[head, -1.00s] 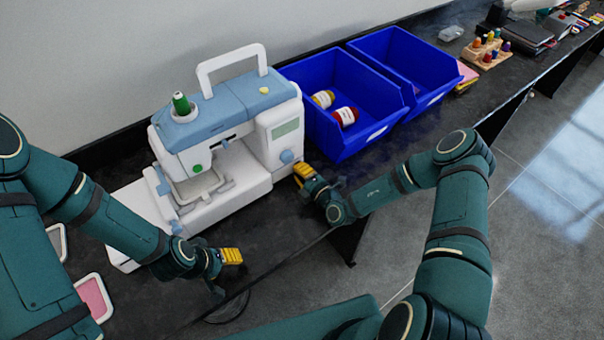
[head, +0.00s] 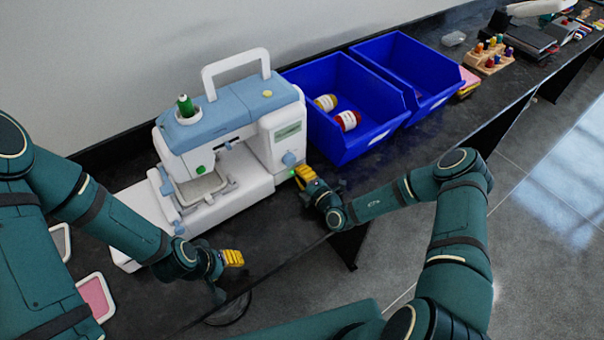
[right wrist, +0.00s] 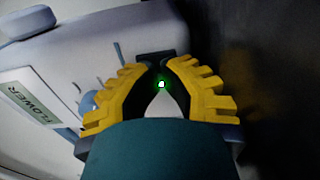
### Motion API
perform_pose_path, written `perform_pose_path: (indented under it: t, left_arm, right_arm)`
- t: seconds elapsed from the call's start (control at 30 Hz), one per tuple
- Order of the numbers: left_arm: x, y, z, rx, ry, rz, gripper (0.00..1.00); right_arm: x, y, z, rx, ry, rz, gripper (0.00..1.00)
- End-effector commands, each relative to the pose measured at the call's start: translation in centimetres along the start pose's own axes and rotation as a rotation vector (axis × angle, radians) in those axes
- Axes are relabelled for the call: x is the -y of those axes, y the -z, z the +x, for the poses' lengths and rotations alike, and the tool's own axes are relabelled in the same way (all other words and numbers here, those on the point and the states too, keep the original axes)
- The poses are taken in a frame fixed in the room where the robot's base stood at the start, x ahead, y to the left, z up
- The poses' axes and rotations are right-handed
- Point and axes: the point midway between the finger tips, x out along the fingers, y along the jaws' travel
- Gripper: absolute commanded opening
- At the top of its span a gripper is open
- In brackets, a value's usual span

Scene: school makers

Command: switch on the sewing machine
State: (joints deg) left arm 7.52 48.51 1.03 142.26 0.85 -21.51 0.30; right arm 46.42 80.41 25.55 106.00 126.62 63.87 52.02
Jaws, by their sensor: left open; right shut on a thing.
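The white and blue sewing machine (head: 228,140) stands upright on the dark counter, with a blue dial (head: 289,159) and a small display (head: 288,132) on its right end. My right gripper (head: 301,177) is at the machine's lower right side, below the dial. In the right wrist view its yellow-padded fingers (right wrist: 158,85) are closed together at the machine's side. A small green light (right wrist: 161,84) glows between them; the switch there is mostly hidden by the fingers. My left gripper (head: 232,266) is open and empty in front of the machine, apart from it.
Two blue bins stand right of the machine; the nearer bin (head: 338,149) holds thread spools (head: 347,120). A pink-faced frame (head: 97,296) lies at the front left.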

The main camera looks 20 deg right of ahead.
Motion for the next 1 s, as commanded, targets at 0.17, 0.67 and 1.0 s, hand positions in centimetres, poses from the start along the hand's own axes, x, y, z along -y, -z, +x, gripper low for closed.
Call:
perform_pose_path:
  t: [0.17, 0.67, 1.0]
  left_arm:
    - [0.0, 0.0, 0.1, 0.0, 0.0, 0.0, 0.54]
    - [0.0, 0.0, 0.1, 0.0, 0.0, 0.0, 0.54]
    - [0.0, 0.0, 0.1, 0.0, 0.0, 0.0, 0.54]
  right_arm:
    - [0.6, 0.1, 0.0, -0.002, 0.012, 0.0, 0.0]
    - [0.2, 0.0, -6.7, 0.001, 0.007, 0.001, 0.0]
    - [-0.2, 0.1, -8.6, 0.001, -0.002, -0.001, 0.0]
